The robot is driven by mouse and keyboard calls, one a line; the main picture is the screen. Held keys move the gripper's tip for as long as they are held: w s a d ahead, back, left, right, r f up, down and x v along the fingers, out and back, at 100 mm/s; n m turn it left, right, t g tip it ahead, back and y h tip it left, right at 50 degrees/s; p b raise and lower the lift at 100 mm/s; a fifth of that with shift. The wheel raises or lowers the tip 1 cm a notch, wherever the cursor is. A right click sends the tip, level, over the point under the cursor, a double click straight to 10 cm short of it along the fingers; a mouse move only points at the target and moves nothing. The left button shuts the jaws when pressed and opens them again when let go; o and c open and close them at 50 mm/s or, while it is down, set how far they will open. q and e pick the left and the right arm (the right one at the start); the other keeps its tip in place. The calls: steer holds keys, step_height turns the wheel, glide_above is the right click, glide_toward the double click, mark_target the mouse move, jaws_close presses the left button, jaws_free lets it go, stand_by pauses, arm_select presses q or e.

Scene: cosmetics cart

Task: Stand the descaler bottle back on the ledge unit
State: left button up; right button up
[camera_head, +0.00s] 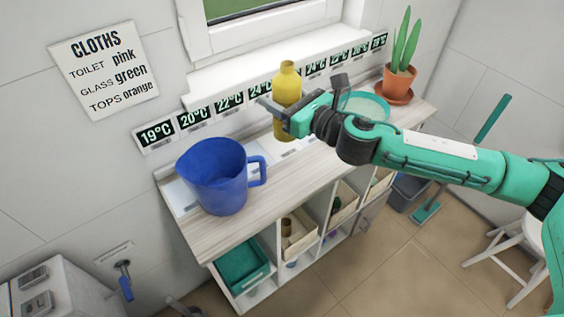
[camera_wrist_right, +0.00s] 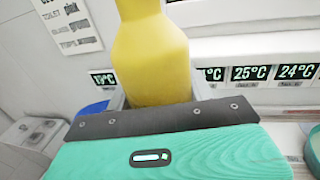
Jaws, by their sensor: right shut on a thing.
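A yellow bottle (camera_head: 287,84), which I take to be the descaler bottle, is upright at the back of the ledge unit (camera_head: 225,232), near its middle. My right gripper (camera_head: 284,114) is shut on the bottle's body from the right. In the right wrist view, the bottle (camera_wrist_right: 153,55) rises between the fingers, and its top is out of frame. Its lower end in the head view is close to the wooden top, partly behind the gripper; I cannot tell whether it touches. My left gripper is not in view.
A blue jug (camera_head: 215,178) stands left on the top. A teal dish (camera_head: 366,105) and a potted plant (camera_head: 399,78) are to the right. Temperature labels (camera_head: 232,100) line the back wall. Bins sit in the cubbies below.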

step_height(320, 180, down, 4)
steer(key=shift+r, duration=0.1)
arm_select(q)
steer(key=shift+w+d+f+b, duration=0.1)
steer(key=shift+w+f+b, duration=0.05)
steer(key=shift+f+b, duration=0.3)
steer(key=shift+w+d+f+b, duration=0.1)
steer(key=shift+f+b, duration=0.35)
arm_select(e)
step_height(320, 180, down, 13)
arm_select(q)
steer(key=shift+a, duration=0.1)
arm_select(e)
steer(key=o, duration=1)
steer(key=shift+c, duration=0.2)
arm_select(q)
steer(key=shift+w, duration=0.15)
